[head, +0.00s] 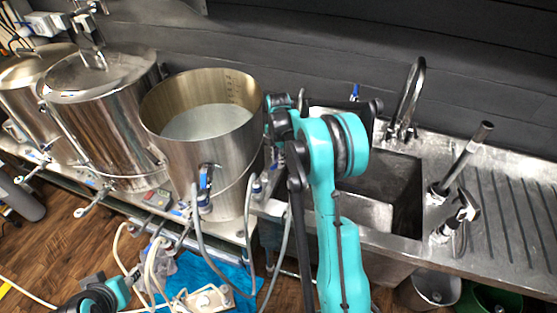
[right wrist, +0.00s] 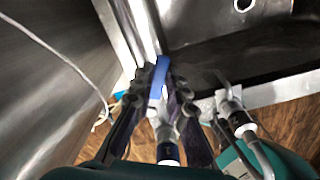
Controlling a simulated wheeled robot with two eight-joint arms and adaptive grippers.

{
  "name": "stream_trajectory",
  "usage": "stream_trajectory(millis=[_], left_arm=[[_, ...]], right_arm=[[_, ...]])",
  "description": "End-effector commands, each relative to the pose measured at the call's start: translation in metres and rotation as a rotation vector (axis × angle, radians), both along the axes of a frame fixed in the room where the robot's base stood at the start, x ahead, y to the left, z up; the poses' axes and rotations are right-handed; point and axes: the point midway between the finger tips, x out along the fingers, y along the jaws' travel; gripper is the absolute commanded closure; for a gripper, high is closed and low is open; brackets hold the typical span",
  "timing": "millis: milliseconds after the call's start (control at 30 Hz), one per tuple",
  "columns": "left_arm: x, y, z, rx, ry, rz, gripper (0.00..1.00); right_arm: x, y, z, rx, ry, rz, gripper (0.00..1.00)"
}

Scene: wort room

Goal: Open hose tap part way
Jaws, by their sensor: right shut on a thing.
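In the right wrist view, the blue handle (right wrist: 162,68) of the hose tap stands between the two dark fingers of my right gripper (right wrist: 160,77). The fingers are shut on it. Below the handle is the pale tap body (right wrist: 166,132), partly covered by the fingers. In the head view my right arm reaches up in front of the sink and bends left toward the gap between the open kettle and the sink. It hides most of the gripper and the tap there.
The open steel kettle (head: 175,160) stands left of my right arm, with lidded kettles (head: 105,110) beyond. The steel sink (head: 405,215) with a curved faucet (head: 408,95) lies to the right. Pale hoses (head: 150,265) hang in front of the bench. A second fitting (right wrist: 240,122) sits close beside the tap.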

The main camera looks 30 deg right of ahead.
Motion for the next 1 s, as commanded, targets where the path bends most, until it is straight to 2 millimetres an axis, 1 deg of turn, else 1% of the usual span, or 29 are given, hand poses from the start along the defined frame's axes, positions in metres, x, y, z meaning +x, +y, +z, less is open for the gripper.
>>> stream_trajectory(millis=[67,100,133,167,433,567,667,900,1000], left_arm=[[0.000,0.000,0.000,0.000,0.000,0.000,0.60],[0.000,0.000,0.000,0.000,0.000,0.000,0.60],[0.000,0.000,0.000,0.000,0.000,0.000,0.60],[0.000,0.000,0.000,0.000,0.000,0.000,0.60],[0.000,0.000,0.000,0.000,0.000,0.000,0.60],[0.000,0.000,0.000,0.000,0.000,0.000,0.60],[0.000,0.000,0.000,0.000,0.000,0.000,0.60],[0.000,0.000,0.000,0.000,0.000,0.000,0.60],[0.000,0.000,0.000,0.000,0.000,0.000,0.60]], right_arm=[[0.000,0.000,0.000,-0.001,-0.001,-0.001,1.00],[0.000,0.000,0.000,-0.001,-0.001,-0.001,0.75],[0.000,0.000,0.000,-0.001,-0.001,-0.001,0.67],[0.000,0.000,0.000,-0.001,-0.001,-0.001,0.65],[0.000,0.000,0.000,0.000,0.000,-0.001,0.65],[0.000,0.000,0.009,0.000,0.000,-0.001,0.65],[0.000,0.000,0.025,0.000,0.000,-0.001,0.65],[0.000,0.000,0.078,0.000,0.000,-0.001,0.65],[0.000,0.000,0.096,0.000,0.000,-0.001,0.65]])
